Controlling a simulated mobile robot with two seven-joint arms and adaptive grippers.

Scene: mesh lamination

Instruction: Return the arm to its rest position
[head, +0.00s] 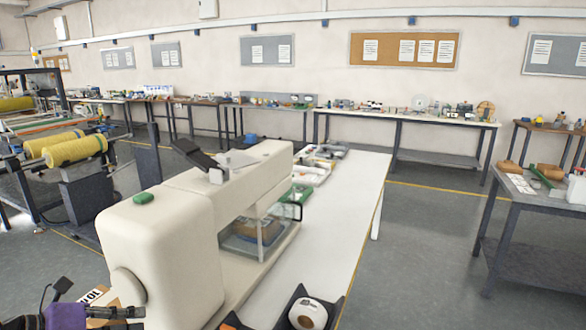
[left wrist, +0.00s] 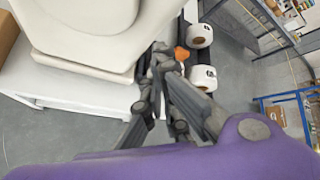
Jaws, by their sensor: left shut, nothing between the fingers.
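My left gripper (head: 130,313) shows at the bottom left of the head view, with its purple wrist behind it. It is low beside the front of the large cream machine (head: 165,245). In the left wrist view the fingers of this gripper (left wrist: 160,52) are together and hold nothing. They point toward the edge of the cream machine (left wrist: 100,45), and I cannot tell how wide the gap to it is. My right arm and gripper are not in view.
The machine stands on a white table (head: 345,190). A white roll (head: 308,314) sits in a black holder at the table's near end; two rolls show in the left wrist view (left wrist: 203,77). A cardboard box (head: 105,298) is near the gripper. A grey bench (head: 530,200) stands right, across open floor.

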